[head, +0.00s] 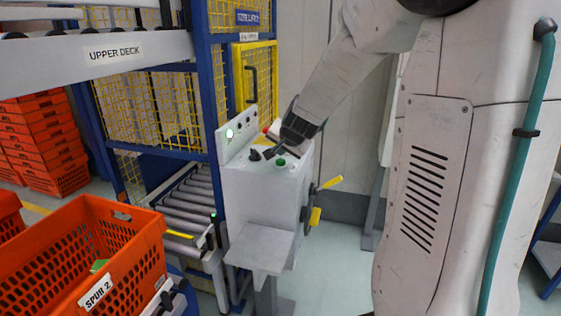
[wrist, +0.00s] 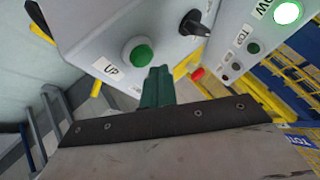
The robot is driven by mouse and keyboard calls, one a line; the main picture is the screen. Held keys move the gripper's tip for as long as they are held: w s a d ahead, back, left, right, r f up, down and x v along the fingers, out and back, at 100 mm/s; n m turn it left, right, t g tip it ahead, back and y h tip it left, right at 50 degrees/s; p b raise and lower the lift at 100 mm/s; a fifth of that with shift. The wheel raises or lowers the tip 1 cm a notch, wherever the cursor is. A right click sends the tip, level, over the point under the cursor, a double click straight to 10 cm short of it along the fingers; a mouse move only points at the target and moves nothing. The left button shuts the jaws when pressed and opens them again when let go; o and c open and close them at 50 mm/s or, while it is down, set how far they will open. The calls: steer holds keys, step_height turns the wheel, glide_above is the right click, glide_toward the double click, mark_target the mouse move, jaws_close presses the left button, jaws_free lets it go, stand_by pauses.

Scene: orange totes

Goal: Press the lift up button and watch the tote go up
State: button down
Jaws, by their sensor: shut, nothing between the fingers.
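A pale grey control box (head: 265,190) stands in the middle of the head view. On its sloped top is a round green button (head: 281,162). In the wrist view the green button (wrist: 138,55) has an UP label (wrist: 110,68) beside it. My gripper (head: 271,153) is over the box top, close to the green button. In the wrist view my gripper (wrist: 157,74) is shut and empty, its tips just below and right of the button; I cannot tell if they touch the box.
A black knob (wrist: 195,23) and a lit panel (wrist: 288,13) are near the button. Yellow handles (head: 330,183) stick out on the box's right. An empty roller conveyor (head: 190,205) lies beside the blue-framed yellow cage (head: 150,105). Stacked orange totes (head: 40,135) stand at far left.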

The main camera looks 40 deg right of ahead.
mark_target(282, 162)
steer(key=shift+f, duration=0.1)
stand_by(0.7)
steer(key=shift+f, duration=0.35)
stand_by(0.5)
steer(key=shift+r, duration=0.45)
steer(key=shift+r, duration=2.55)
steer(key=shift+f, duration=0.1)
